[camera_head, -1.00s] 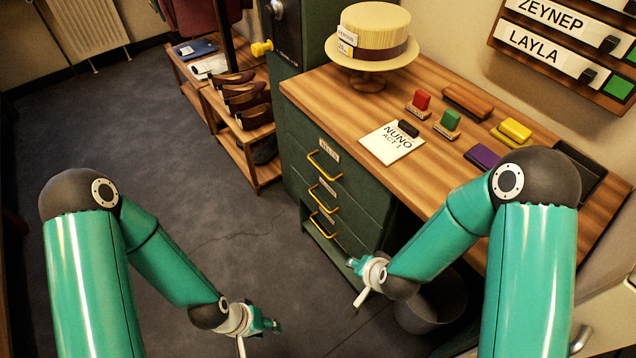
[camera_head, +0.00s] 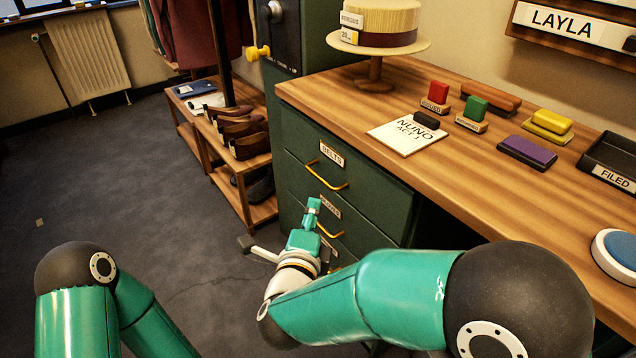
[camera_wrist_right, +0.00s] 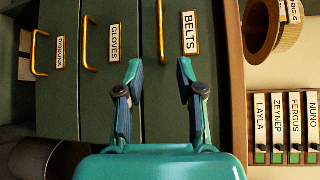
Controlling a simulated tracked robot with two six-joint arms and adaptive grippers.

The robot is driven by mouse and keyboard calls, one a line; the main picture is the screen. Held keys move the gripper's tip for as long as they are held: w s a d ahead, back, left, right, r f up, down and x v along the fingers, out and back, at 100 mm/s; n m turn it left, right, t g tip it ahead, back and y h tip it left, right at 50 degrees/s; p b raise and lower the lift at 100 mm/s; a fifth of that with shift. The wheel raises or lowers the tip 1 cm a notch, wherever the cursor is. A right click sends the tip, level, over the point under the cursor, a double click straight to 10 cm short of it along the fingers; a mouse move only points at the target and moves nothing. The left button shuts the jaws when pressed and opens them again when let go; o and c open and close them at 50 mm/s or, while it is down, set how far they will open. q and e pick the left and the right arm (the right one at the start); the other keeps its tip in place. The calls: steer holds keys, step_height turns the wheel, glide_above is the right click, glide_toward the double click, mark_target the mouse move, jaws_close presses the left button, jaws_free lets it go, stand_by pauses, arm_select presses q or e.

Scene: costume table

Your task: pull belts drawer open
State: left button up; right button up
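The belts drawer (camera_head: 375,190) is the top drawer of the dark green cabinet and looks shut, flush with its front. Its label reads BELTS, and its yellow bar handle (camera_head: 326,177) hangs below the label. In the right wrist view the belts drawer's handle (camera_wrist_right: 161,28) lies beyond my fingertips. My right gripper (camera_head: 313,206) is in front of the cabinet, below the belts handle, and hides part of the drawers below. In the right wrist view my right gripper (camera_wrist_right: 159,72) is open and empty, its fingers apart from the handle. My left gripper is out of view.
The gloves drawer (camera_wrist_right: 112,75) and ribbons drawer (camera_wrist_right: 57,90) lie below, with similar handles. The wooden desktop (camera_head: 440,185) overhangs at right and carries a straw hat (camera_head: 378,25), stamps and a paper. A shoe rack (camera_head: 250,185) stands left of the cabinet. The floor in front is mostly clear.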

mark_target(321, 177)
steer(key=w, duration=0.4)
steer(key=w+d+f, duration=0.1)
steer(key=w, duration=0.4)
steer(key=w+d+f, duration=0.1)
steer(key=w, duration=0.4)
steer(key=shift+f+b, duration=0.1)
steer(key=shift+b, duration=0.3)
jaws_close()
